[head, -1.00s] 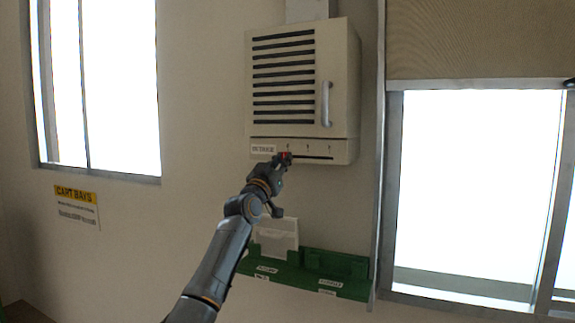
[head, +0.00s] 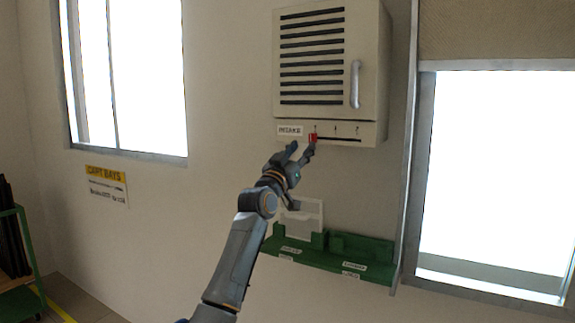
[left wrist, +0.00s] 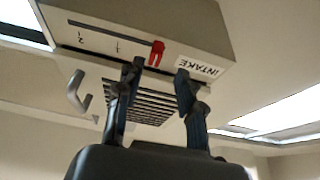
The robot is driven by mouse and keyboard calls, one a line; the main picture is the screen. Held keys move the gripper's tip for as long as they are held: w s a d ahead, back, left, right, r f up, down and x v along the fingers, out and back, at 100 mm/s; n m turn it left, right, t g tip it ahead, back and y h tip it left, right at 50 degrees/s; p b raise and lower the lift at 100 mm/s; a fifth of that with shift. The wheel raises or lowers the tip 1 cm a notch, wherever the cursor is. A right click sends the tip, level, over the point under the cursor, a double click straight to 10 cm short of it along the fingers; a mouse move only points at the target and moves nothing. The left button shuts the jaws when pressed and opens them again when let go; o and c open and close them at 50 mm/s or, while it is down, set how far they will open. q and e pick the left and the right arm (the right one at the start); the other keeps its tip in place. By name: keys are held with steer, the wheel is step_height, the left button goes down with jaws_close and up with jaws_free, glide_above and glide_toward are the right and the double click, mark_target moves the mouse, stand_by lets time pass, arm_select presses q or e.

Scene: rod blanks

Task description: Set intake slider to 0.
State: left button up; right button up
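The intake unit (head: 325,68) is a cream wall box with a slotted grille and a handle. Its red slider knob (head: 313,138) sits at the left end of the slot, beside the INTAKE label (head: 289,130), under the leftmost tick mark. In the left wrist view the red knob (left wrist: 157,53) is at the label end of the slot, away from marks 1 and 2. My left gripper (head: 301,149) is open and empty, just below the knob. In the left wrist view its fingertips (left wrist: 160,72) are spread apart, the knob showing between them. My right gripper is out of view.
A green wall rack (head: 325,254) with labels and a white plate (head: 302,218) is mounted below the unit. A window with a blind (head: 497,38) is at right, another window (head: 128,78) at left. A green-framed cart (head: 22,240) stands at far left.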

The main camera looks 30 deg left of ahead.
arm_select(q)
steer(key=v, duration=0.7)
steer(key=shift+s, duration=0.35)
steer(key=shift+a+f, duration=0.1)
steer(key=shift+a, duration=0.05)
